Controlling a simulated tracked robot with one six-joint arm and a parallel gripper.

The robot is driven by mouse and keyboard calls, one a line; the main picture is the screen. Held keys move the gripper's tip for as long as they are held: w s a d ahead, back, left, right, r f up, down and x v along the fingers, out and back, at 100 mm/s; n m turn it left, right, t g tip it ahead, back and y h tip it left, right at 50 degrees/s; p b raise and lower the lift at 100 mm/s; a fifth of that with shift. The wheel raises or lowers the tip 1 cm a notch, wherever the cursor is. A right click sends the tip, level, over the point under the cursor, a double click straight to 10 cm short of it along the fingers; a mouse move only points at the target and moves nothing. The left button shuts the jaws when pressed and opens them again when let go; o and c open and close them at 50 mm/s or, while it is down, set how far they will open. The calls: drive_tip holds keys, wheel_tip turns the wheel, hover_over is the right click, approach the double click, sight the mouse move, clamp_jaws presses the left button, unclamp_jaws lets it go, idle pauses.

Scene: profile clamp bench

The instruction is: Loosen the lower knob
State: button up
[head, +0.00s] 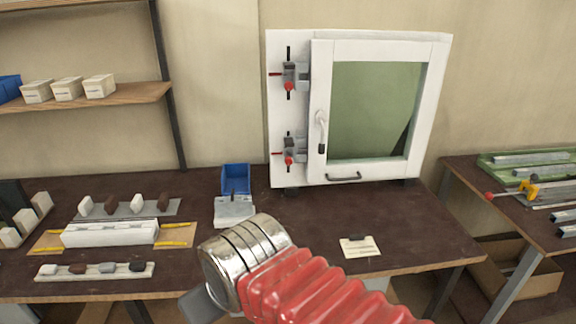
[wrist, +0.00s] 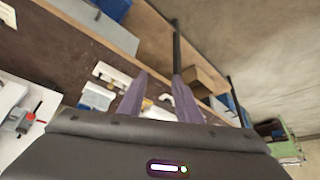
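In the head view, a white window frame (head: 320,110) stands upright at the back of the bench, with two clamps on its left post. The lower clamp (head: 297,145) has a round red lower knob (head: 289,160); the upper clamp (head: 297,73) has a similar red knob (head: 289,87). My gripper (wrist: 158,88) shows in the wrist view with its two fingers apart and nothing visibly held between them. It is well away from the knobs. One clamp with red parts (wrist: 24,122) shows at the left of the wrist view; I cannot tell which.
The dark bench (head: 320,215) has free room in front of the frame. A blue bin (head: 235,178), a white block (head: 110,232) and small parts stand on its left. A card (head: 360,246) lies near the front edge. A side table (head: 510,200) stands right.

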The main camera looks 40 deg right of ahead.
drive_tip(key=shift+o, duration=0.2)
drive_tip(key=shift+o, duration=0.8)
drive_tip(key=shift+w, duration=0.1)
drive_tip(key=w+d+f+m+t+h, duration=0.1)
drive_tip(key=w+d+m+t+h, duration=0.3)
drive_tip(key=w+d, duration=1.45)
drive_tip(key=d+f+t+h, duration=0.1)
drive_tip(key=d+t+h, duration=0.4)
drive_tip(key=d, duration=1.3)
drive_tip(key=shift+w+f+m+h, duration=0.25)
drive_tip(key=shift+f+m+h, duration=0.1)
drive_tip(key=shift+m+h, duration=0.05)
